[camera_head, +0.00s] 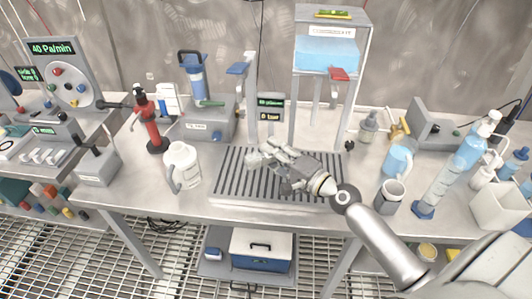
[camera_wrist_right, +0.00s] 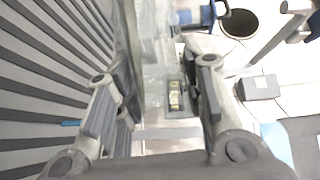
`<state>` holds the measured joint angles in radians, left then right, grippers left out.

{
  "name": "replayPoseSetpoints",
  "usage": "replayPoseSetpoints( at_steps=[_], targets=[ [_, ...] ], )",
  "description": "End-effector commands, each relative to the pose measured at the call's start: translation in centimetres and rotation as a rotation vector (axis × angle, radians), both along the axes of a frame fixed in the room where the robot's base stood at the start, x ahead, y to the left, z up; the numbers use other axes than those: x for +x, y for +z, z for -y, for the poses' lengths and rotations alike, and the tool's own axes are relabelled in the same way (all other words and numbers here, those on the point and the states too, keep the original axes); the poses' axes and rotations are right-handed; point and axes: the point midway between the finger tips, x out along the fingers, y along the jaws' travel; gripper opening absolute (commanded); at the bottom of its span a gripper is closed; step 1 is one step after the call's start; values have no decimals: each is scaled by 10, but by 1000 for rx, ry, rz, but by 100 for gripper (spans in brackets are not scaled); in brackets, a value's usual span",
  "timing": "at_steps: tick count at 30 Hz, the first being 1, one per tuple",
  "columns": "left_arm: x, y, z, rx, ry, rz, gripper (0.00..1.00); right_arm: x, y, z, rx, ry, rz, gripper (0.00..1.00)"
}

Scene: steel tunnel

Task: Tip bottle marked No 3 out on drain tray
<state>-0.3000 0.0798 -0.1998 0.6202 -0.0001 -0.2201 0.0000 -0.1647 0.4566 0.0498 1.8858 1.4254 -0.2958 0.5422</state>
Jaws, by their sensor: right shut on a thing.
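The drain tray (camera_head: 228,185) is a grey slatted tray in the middle of the steel bench. Its dark slats (camera_wrist_right: 40,90) fill the left of the right wrist view. My right gripper (camera_head: 272,160) is low over the tray, reaching in from the right. It is shut on a clear bottle (camera_wrist_right: 152,45), seen between the two fingers in the wrist view. In the head view the gripper mostly hides the bottle, and its tilt is hard to judge. I cannot read a No 3 mark on it. My left gripper is not in view.
A white jug (camera_head: 183,167) stands left of the tray. A grey mug (camera_head: 389,196), a blue-filled bottle (camera_head: 399,158) and a tall blue cylinder (camera_head: 455,160) stand to the right. A stand with a blue tank (camera_head: 327,55) rises behind the tray.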

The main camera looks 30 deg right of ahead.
Motion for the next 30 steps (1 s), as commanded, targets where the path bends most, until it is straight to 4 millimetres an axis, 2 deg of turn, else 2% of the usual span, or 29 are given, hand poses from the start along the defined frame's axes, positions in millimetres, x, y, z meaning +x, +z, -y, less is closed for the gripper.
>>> replayPoseSetpoints(
  at_steps=[11,30],
  targets=[
    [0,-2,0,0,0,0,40,0,0,0,7,0,2,8],
    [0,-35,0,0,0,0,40,0,-5,5,176,-1,12,8]
  ],
)
